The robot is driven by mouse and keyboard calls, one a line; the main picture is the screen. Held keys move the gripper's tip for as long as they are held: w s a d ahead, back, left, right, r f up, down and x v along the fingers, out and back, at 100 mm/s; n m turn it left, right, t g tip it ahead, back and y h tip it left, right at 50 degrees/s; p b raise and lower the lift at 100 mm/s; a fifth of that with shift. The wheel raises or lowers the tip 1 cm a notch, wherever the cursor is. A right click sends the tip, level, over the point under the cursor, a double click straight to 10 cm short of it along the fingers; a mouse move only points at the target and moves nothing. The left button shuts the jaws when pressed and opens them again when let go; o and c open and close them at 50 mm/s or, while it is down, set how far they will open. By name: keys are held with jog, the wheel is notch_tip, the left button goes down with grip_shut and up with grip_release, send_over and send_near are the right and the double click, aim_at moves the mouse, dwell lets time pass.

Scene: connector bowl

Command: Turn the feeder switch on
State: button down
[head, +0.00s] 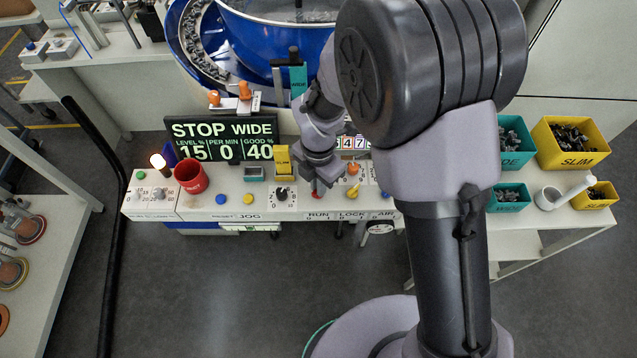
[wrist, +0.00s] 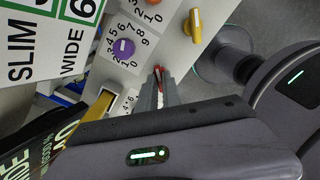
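The feeder's blue bowl (head: 262,40) stands behind the white console (head: 225,213). A small red part, likely the switch lever (wrist: 158,70), shows at my fingertips in the wrist view. My gripper (head: 318,188) points down at the console just behind the RUN label (head: 318,216). In the wrist view my gripper (wrist: 160,80) has its two grey fingers close together, on either side of the red part. Whether they press on it I cannot tell. The display (head: 221,139) reads STOP WIDE, with 0 per minute. The lever's position is mostly hidden by my fingers.
A yellow handle (wrist: 193,25) and a purple knob (wrist: 123,48) sit near my fingers. A red cup (head: 190,177) and a black knob (head: 281,194) stand left on the console. Yellow (head: 570,146) and teal bins stand at right.

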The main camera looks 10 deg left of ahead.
dwell(0.4)
jog(key=m, duration=0.4)
jog(key=shift+m+p, duration=0.3)
jog(key=m, duration=0.4)
jog(key=shift+m, duration=0.3)
jog(key=m, duration=0.4)
jog(key=shift+m, duration=0.3)
jog(key=shift+m+b, duration=0.4)
jog(key=shift+m, duration=1.7)
jog(key=c, duration=1.5)
grip_release()
